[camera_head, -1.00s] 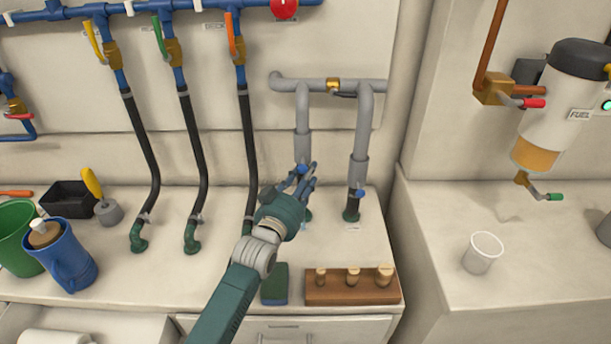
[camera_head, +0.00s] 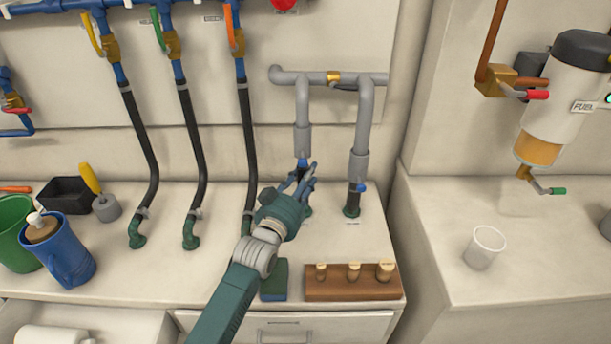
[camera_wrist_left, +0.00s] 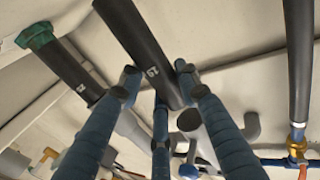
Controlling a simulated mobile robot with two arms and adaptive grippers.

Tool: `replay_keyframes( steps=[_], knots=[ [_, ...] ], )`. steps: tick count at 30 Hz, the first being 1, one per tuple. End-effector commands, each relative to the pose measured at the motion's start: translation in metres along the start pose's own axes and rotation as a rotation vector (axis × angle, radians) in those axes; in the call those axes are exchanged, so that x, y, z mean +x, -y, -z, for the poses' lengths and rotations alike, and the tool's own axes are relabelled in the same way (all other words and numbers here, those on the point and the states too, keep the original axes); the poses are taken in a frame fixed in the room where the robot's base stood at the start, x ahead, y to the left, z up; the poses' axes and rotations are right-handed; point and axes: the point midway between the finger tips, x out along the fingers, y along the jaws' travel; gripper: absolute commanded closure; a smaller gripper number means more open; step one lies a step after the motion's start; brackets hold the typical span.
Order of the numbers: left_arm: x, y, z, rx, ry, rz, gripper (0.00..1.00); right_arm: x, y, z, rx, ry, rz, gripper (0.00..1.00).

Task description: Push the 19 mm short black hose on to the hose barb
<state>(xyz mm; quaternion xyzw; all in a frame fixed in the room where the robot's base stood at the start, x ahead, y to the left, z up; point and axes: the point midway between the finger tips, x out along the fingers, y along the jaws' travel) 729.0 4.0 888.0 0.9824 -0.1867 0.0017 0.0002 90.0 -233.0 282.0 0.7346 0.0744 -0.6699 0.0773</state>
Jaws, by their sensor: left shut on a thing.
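My left gripper (camera_head: 303,182) is at the left grey pipe, just above the counter. In the left wrist view its blue fingers (camera_wrist_left: 158,85) are shut around the short black hose (camera_wrist_left: 140,45), which carries a white "19" mark. One end of this hose is near the dark round end of a grey pipe (camera_wrist_left: 192,122); I cannot tell whether they touch. The other end runs out of that view. In the head view the fingers hide most of the hose. A green barb (camera_head: 308,212) shows partly below the fingers. My right gripper is not in view.
A second short black hose (camera_head: 352,198) stands close to the right, under the right grey pipe (camera_head: 362,130). A long black hose (camera_head: 248,150) runs close on the left.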

Motion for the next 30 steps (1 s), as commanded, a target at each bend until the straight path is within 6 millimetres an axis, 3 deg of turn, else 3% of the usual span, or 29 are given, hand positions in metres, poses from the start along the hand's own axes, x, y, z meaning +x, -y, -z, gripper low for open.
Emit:
replay_keyframes(
  steps=[23, 24, 27, 30],
  knots=[
    [-0.001, 0.000, -0.022, 0.000, 0.009, 0.000, 1.00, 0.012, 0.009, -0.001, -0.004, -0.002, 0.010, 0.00],
    [-0.001, 0.000, -0.022, 0.000, 0.009, 0.000, 0.65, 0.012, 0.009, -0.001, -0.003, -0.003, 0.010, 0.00],
    [-0.001, 0.000, -0.021, 0.000, 0.008, 0.000, 0.45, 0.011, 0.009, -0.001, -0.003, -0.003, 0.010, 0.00],
    [-0.001, 0.000, -0.020, 0.000, 0.006, 0.000, 0.45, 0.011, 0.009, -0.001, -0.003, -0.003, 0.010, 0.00]
  ],
)
